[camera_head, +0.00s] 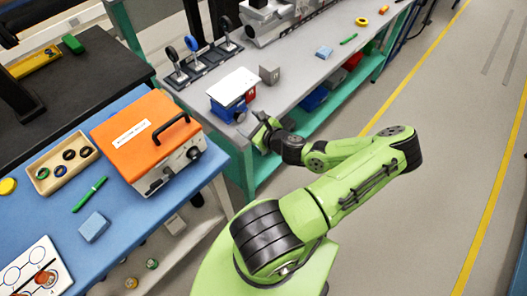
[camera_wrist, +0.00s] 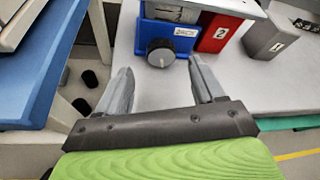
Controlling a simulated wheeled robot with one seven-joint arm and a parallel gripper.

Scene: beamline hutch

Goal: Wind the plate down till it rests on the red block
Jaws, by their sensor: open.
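A lab jack with a blue body (camera_head: 225,110) and a white top plate (camera_head: 234,84) stands near the front edge of the grey bench. In the wrist view its dark round knob (camera_wrist: 160,52) faces me on the blue front (camera_wrist: 182,30). The red block (camera_wrist: 216,36), marked 2, stands right beside the jack under the plate (camera_wrist: 232,8); it also shows in the head view (camera_head: 251,95). I cannot tell the gap between block and plate. My gripper (camera_wrist: 160,70) is open and empty, its fingers either side of and just short of the knob.
A grey block (camera_wrist: 272,36), marked 1, stands right of the red block. Behind the jack are several post mounts (camera_head: 200,62). The blue table (camera_head: 130,225) with an orange-lidded case (camera_head: 145,130) is at the left. The floor at the right is clear.

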